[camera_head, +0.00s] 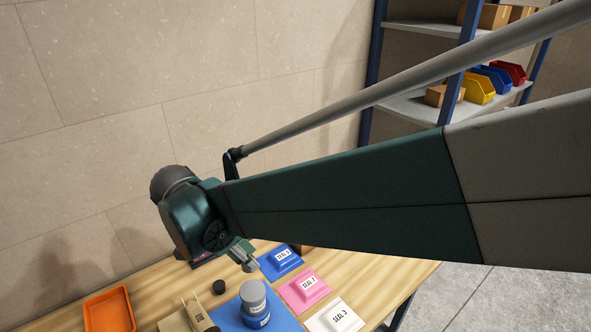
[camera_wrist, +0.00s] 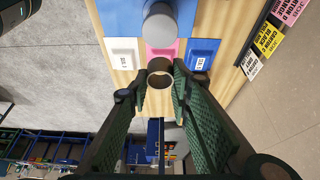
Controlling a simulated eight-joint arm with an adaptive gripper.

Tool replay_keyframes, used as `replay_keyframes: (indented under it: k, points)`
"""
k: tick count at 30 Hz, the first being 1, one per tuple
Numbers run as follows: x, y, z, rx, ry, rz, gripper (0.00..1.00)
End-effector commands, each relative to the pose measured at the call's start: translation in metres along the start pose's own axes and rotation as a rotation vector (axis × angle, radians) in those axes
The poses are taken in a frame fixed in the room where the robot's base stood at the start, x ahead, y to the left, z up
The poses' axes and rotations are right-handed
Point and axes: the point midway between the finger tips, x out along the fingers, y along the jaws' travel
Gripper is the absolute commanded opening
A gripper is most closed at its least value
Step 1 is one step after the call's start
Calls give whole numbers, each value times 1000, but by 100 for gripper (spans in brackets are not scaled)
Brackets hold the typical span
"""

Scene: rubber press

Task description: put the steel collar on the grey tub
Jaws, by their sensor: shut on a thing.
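My gripper (camera_wrist: 160,82) is shut on the steel collar (camera_wrist: 160,67), a short open ring held between the fingertips in the wrist view. In the head view, my gripper (camera_head: 244,258) is above the table, behind the grey tub, and the collar is hard to make out there. In the wrist view, the grey tub (camera_wrist: 160,27) is just beyond the collar. The two look apart, though the height gap cannot be told.
A blue seal block (camera_head: 281,261), a pink one (camera_head: 304,290) and a white one (camera_head: 336,318) stand right of the tub on the wooden table (camera_head: 375,276). An orange tray (camera_head: 109,310) and a small black cylinder (camera_head: 218,287) are to the left. A shelf (camera_head: 408,104) stands behind.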

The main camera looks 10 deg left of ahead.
Motion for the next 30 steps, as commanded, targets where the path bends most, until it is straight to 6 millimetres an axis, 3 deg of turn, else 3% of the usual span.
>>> replay_keyframes:
  k: [15,30]
  points:
    - [2,1,3,-2,0,-1,9]
    - [49,1,22,-2,0,-1,9]
